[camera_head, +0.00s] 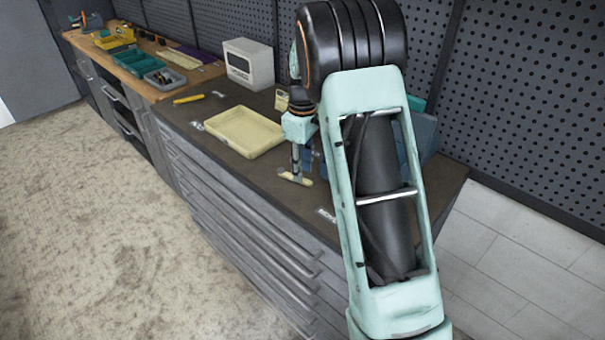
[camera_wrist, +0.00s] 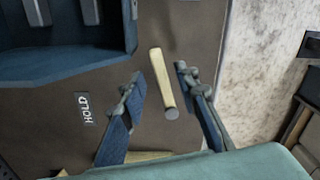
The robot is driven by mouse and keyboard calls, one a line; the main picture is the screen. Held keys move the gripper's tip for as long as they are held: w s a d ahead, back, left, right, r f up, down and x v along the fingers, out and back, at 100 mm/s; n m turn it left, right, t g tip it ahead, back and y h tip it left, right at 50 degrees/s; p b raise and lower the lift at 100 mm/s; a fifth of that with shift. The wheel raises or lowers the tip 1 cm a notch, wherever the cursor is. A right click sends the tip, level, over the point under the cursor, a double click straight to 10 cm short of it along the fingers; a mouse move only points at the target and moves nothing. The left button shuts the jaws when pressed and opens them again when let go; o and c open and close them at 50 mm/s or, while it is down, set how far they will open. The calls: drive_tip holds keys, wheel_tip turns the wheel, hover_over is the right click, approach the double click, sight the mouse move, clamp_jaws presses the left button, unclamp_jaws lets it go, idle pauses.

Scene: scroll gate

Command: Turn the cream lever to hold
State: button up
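The cream lever (camera_wrist: 161,82) is a bar with a round grey end. In the wrist view it lies lengthwise between the two blue fingers of my gripper (camera_wrist: 158,84), with a gap on each side. The fingers are open and do not appear to touch it. A white HOLD label (camera_wrist: 86,108) is on the dark top to the left of the lever in the wrist view. In the head view the lever (camera_head: 294,179) shows just below my gripper (camera_head: 303,165), near the front of the dark counter; my arm hides part of the area.
A blue bin (camera_wrist: 68,72) stands to the left in the wrist view. In the head view a cream tray (camera_head: 246,147) lies left of my gripper, with a white box (camera_head: 248,63) behind. A white label (camera_head: 327,215) sits near the counter's front edge.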

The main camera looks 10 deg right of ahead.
drive_tip(key=shift+f, duration=1.15)
clamp_jaws()
